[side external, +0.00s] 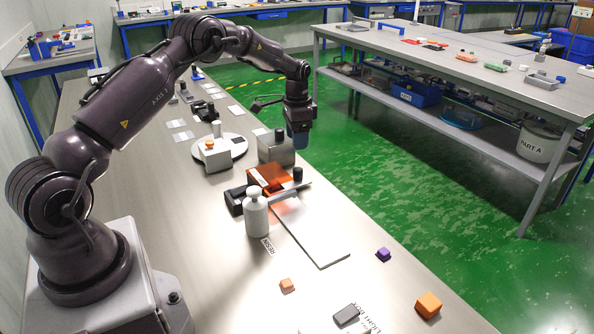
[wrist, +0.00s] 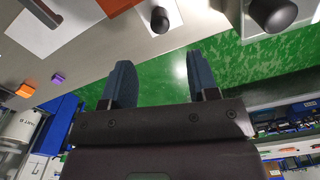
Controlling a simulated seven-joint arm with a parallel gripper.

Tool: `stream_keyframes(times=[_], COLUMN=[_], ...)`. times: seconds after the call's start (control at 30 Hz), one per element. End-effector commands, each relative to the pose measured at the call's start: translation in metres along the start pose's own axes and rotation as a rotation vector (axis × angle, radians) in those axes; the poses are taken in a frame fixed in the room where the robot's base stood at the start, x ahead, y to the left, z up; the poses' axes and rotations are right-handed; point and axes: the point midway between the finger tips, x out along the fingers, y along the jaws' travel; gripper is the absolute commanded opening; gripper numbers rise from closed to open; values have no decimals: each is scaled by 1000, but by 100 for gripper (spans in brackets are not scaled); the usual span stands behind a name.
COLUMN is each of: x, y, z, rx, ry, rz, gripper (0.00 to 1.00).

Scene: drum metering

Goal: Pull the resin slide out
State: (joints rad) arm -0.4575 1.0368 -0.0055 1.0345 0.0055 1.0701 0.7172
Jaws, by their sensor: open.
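A label reading RESIN (side external: 268,246) lies by the foot of a white bottle (side external: 256,215). Behind the bottle is an orange housing (side external: 268,180) with a flat grey bar (side external: 291,191) along its front and a dark knob (side external: 297,174) at its right. I cannot tell for sure which part is the resin slide. A grey metal block (side external: 276,150) with a dark knob stands farther back. My gripper (side external: 298,146) hangs close to this block's right side, fingers down. In the wrist view my gripper (wrist: 159,60) is open and empty, with two dark knobs beyond the fingertips.
A white plate (side external: 310,232) lies in front of the housing. A round white turntable (side external: 230,147) stands farther back. The bench edge drops to green floor on the right.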

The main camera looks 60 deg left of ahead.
Motion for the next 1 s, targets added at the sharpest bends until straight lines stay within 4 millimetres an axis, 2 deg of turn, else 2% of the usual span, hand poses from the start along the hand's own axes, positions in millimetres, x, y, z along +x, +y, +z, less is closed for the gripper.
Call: stream_keyframes(times=[0.03, 0.3, 0.5, 0.67, 0.93, 0.97, 1.0], x=[12, 69, 96, 105, 106, 106, 106], y=[1, 1, 1, 0, 0, 0, 0], z=[0, 0, 0, 0, 0, 0, 0], rx=[0, -2, -2, -2, -2, -2, -2], ry=[-3, -3, -1, 0, 0, 0, 0], rz=[3, 2, 1, 0, 0, 0, 0], gripper=[54, 54, 54, 54, 54, 50, 41])
